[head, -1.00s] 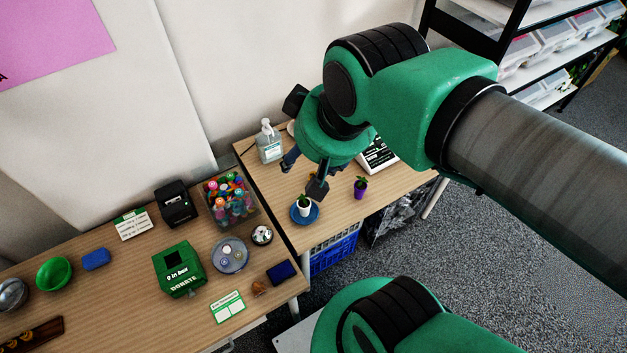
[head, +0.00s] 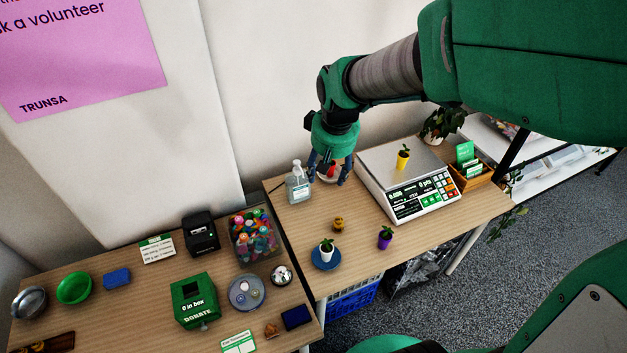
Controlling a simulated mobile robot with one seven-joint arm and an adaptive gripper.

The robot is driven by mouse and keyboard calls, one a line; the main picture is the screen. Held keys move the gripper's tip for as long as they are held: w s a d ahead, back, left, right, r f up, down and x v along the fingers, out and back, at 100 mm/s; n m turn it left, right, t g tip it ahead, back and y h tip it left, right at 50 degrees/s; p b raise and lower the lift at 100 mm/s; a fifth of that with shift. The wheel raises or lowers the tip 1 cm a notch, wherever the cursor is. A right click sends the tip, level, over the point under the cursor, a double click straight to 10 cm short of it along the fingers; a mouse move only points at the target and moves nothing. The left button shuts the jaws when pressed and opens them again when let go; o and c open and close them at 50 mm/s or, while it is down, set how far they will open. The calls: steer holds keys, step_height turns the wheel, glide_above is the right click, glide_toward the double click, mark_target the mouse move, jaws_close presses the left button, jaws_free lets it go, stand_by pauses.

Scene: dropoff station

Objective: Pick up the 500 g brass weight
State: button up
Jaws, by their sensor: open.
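A small brass-coloured piece (head: 338,224), which looks like the brass weight, stands on the right-hand wooden table; any marking on it is too small to read. My gripper (head: 328,178) points down over the back of the same table, farther back than the brass piece and apart from it. Its two dark fingers are spread open. A white dish with something red (head: 332,173) shows between and behind the fingers; I cannot tell whether they touch it. Nothing hides the brass piece.
A pump bottle (head: 298,184) stands just left of my gripper. A counting scale (head: 408,190) bearing a yellow pot (head: 403,160) is to the right.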

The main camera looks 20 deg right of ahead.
steer(key=w+d+f+g, duration=0.1)
steer(key=w+d+f, duration=0.25)
steer(key=f, duration=0.35)
steer(key=w+d+f+g, duration=0.1)
steer(key=w+d+f, duration=0.25)
steer(key=f, duration=0.35)
glide_above(339, 219)
step_height(339, 219, down, 14)
steer(key=shift+s+f+n+g, duration=0.1)
steer(key=shift+f+n+g, duration=0.2)
steer(key=shift+f+g, duration=0.15)
steer(key=shift+f+b, duration=0.35)
steer(key=shift+f, duration=3.95)
steer(key=shift+f+b, duration=0.5)
steer(key=shift+f, duration=2.1)
steer(key=shift+c, duration=0.2)
